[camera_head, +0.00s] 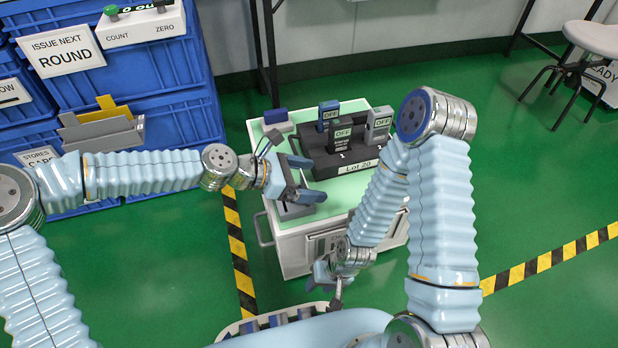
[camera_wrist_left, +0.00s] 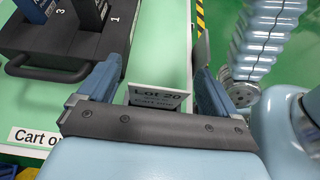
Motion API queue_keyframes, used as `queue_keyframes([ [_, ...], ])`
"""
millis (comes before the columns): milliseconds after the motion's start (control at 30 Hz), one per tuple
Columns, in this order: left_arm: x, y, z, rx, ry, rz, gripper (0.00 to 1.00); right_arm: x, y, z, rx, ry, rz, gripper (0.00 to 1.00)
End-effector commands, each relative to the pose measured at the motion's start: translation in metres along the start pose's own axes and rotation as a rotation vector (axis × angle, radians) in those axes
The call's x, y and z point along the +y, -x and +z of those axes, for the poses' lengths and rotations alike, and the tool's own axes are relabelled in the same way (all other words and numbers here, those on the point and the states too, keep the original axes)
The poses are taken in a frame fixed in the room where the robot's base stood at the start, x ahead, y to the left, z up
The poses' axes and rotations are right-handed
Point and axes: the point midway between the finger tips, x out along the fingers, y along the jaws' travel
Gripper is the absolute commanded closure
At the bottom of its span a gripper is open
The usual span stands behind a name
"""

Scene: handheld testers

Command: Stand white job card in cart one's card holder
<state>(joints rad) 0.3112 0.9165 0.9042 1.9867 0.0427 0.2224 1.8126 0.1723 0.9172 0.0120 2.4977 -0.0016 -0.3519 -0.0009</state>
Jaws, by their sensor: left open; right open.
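A "Cart one" label (camera_wrist_left: 35,137) shows at lower left there. A dark grey block (camera_head: 293,210), perhaps a card holder, is partly hidden under my left gripper (camera_head: 307,178). My right gripper (camera_head: 330,281) is open and empty at the cart's front.
Several handheld testers (camera_head: 342,135) stand in the tray. A small blue and white block (camera_head: 276,119) sits at the cart's back left. Blue crates (camera_head: 160,75) with signs stand at left, a stool (camera_head: 590,45) at far right. The green floor around has yellow-black tape (camera_head: 540,263).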

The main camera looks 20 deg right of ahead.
Motion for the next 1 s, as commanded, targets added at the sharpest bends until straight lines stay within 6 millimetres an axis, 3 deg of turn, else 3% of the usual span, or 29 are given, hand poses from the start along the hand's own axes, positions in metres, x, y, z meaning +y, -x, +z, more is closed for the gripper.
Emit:
queue_keyframes([
  [500,0.001,0.103,0.001,0.002,0.003,0.004,0.08,-0.010,0.027,0.001,-0.007,0.001,-0.001,0.58],
  [700,0.000,0.116,0.000,0.001,0.001,0.001,0.08,-0.011,0.029,0.001,-0.009,0.002,-0.001,0.58],
  [1000,0.000,0.116,0.000,0.001,0.000,0.000,0.08,-0.011,0.028,0.001,-0.009,0.002,-0.001,0.58],
])
